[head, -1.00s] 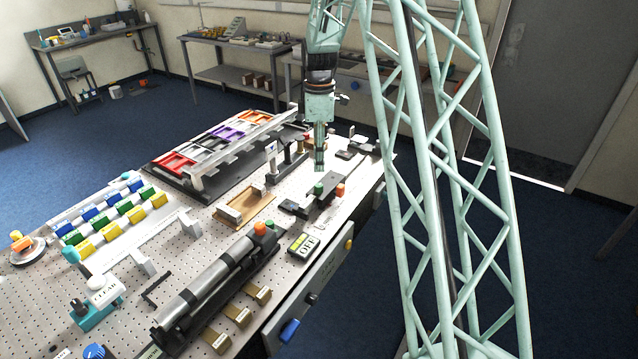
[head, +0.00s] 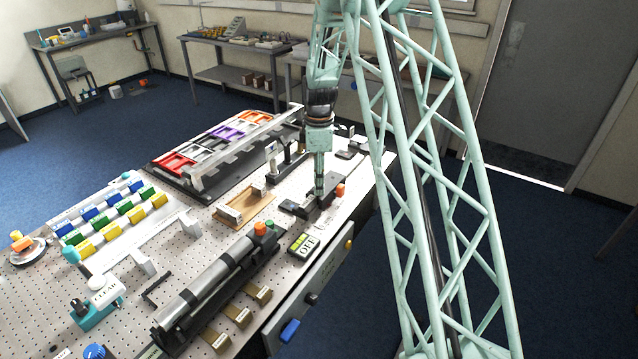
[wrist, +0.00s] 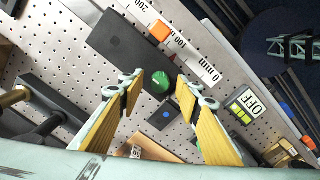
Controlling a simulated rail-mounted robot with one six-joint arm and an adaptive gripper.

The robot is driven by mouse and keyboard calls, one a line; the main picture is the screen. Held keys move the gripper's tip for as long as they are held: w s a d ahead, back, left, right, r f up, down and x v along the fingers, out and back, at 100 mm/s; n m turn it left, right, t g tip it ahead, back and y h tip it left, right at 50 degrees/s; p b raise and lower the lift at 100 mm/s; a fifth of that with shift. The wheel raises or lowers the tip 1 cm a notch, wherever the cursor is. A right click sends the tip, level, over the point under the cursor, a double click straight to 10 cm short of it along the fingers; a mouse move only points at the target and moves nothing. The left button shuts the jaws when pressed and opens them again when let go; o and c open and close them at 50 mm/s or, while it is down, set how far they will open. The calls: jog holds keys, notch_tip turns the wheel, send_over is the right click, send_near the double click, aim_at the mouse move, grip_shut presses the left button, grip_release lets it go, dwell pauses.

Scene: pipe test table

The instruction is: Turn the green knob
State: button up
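In the wrist view, a round green knob (wrist: 157,82) sits on a dark slide block (wrist: 118,42). My gripper (wrist: 160,82) is open, with one fingertip to the left of the knob and one to the right, and clear gaps between. How far the fingertips are above the knob is hard to tell. Another green knob (head: 269,226) stands on the pipe device at the front.
An orange knob (wrist: 159,31) is beside the slide block, by a printed scale (wrist: 180,45). A display (head: 303,245) reads OFF. A wooden tray (head: 244,209) and a black pipe device (head: 215,285) stand nearby. The table's right edge is close.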

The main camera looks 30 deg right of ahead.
jog(key=c, duration=0.9)
jog(key=shift+o, duration=0.2)
jog(key=shift+m, duration=0.5)
jog(key=m+b, duration=0.1)
jog(key=m, duration=0.2)
jog(key=shift+f, duration=0.1)
jog(key=m+b, duration=0.1)
jog(key=m, duration=0.3)
jog(key=m+b, duration=0.1)
jog(key=m, duration=0.4)
jog(key=shift+m+b, duration=0.4)
jog(key=shift+m, duration=2)
